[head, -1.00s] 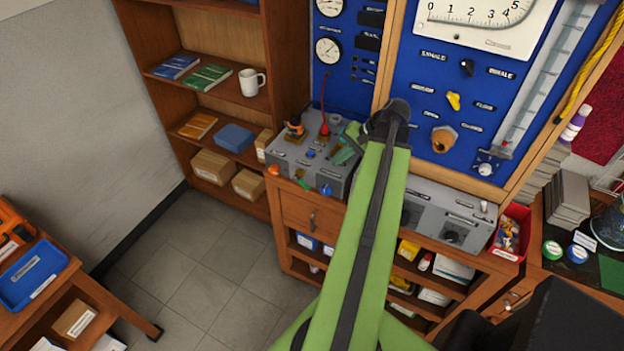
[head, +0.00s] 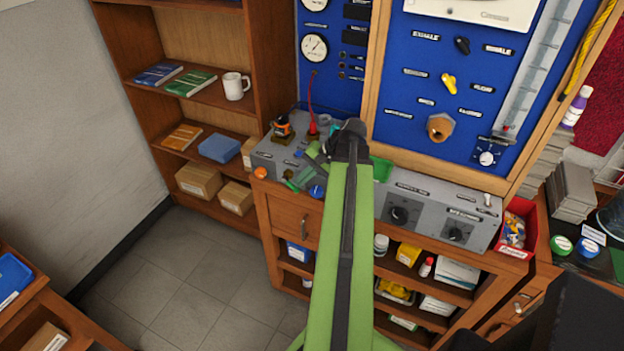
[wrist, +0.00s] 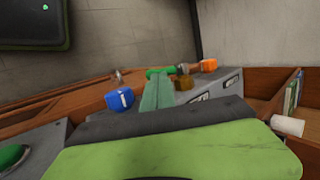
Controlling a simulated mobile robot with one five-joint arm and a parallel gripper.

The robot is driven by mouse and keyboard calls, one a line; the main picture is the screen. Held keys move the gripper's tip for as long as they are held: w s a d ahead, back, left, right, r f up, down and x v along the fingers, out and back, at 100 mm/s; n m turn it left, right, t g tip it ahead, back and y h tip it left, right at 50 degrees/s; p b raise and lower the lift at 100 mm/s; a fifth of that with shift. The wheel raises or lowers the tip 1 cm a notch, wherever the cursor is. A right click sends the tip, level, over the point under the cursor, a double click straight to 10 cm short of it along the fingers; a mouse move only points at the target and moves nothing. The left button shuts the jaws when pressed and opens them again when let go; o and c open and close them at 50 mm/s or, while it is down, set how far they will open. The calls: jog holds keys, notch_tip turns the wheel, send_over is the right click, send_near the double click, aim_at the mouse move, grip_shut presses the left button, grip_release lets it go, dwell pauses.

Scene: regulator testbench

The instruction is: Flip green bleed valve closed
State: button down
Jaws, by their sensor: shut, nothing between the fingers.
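The green bleed valve shows as a small green handle (head: 291,185) at the front edge of the grey bench unit (head: 267,157), between an orange knob and a blue knob. In the wrist view the green handle (wrist: 160,72) lies crosswise just beyond my fingertips. My gripper (head: 303,177) is shut and empty, close to the handle. In the wrist view its fingers (wrist: 158,92) point at the handle and overlap its lower edge. I cannot tell whether they touch. My arm hides part of the bench unit.
The orange knob (head: 260,172) and blue knob (head: 316,191) flank the handle closely. A black-and-orange fitting (head: 282,127) and a red upright lever (head: 312,125) stand on the unit behind. The blue panel (head: 420,90) rises at the back. Floor (head: 190,290) is clear at front left.

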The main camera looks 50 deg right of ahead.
jog(key=shift+w+a+f, duration=0.2)
jog(key=shift+w+f, duration=0.05)
jog(key=shift+f, duration=0.2)
jog(key=shift+f+b, duration=0.3)
jog(key=shift+b, duration=0.15)
jog(key=shift+r, duration=0.1)
jog(key=s+f+p+v, duration=0.1)
jog(key=p+v, duration=0.9)
jog(key=v, duration=0.4)
jog(key=shift+s+d+f, duration=0.25)
jog(key=shift+s, duration=0.1)
